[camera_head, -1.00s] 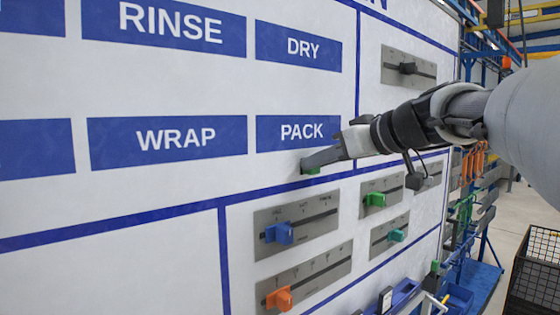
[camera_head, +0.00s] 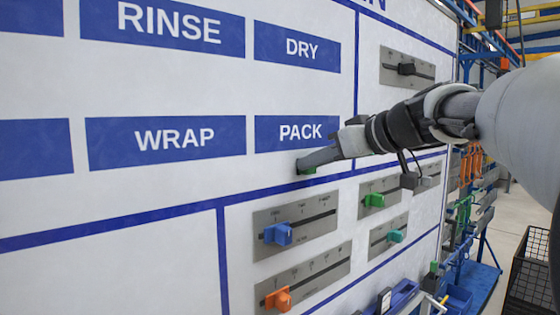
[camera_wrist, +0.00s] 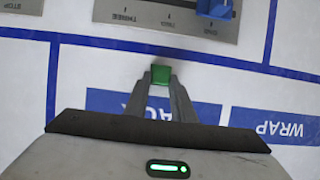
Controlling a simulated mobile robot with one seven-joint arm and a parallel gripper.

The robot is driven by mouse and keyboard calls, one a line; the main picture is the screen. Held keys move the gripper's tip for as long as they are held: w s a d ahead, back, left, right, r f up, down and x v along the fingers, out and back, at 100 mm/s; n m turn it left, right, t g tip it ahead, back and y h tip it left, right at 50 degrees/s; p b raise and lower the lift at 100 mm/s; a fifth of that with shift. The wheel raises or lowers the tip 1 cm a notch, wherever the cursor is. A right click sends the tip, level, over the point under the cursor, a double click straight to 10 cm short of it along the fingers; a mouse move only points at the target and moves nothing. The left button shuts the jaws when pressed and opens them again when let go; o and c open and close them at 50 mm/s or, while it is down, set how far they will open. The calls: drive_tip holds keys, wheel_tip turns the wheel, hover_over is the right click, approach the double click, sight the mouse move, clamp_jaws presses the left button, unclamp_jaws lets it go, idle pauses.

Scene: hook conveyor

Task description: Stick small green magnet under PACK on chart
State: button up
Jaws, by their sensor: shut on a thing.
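The white chart (camera_head: 190,85) fills the left and middle of the head view. Its blue PACK label (camera_head: 288,132) sits under DRY and right of WRAP. My gripper (camera_head: 304,165) is shut on the small green magnet (camera_wrist: 161,75), between the fingertips in the wrist view. A bit of green shows below the fingertips in the head view, on the white area just under PACK and above the blue line. The magnet is at or very close to the chart surface; I cannot tell if it touches. The fingers cover part of the PACK label in the wrist view.
Below the blue line are grey slider plates with a blue knob (camera_head: 278,234), an orange knob (camera_head: 278,299), a green knob (camera_head: 375,200) and a teal knob (camera_head: 397,236). A black-knob slider (camera_head: 407,69) is at upper right. A black crate (camera_head: 533,270) stands at far right.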

drive_tip(key=o, duration=1)
drive_tip(key=shift+s+d, duration=0.1)
drive_tip(key=v, duration=1.7)
drive_tip(key=s+a+f+m+g+h+p, duration=0.1)
drive_tip(key=s+a+f+m+h+p, duration=0.1)
drive_tip(key=s+f, duration=0.3)
drive_tip(key=s+a+f+m+g+h+p, duration=0.2)
drive_tip(key=s+f, duration=0.3)
drive_tip(key=f, duration=0.8)
drive_tip(key=s+a+f+m+g+h+p, duration=0.2)
drive_tip(key=s+a+f+m+h, duration=0.1)
drive_tip(key=f, duration=0.6)
drive_tip(key=shift+s+f+h, duration=0.2)
drive_tip(key=shift+s+h, duration=0.3)
drive_tip(key=shift+s, duration=0.65)
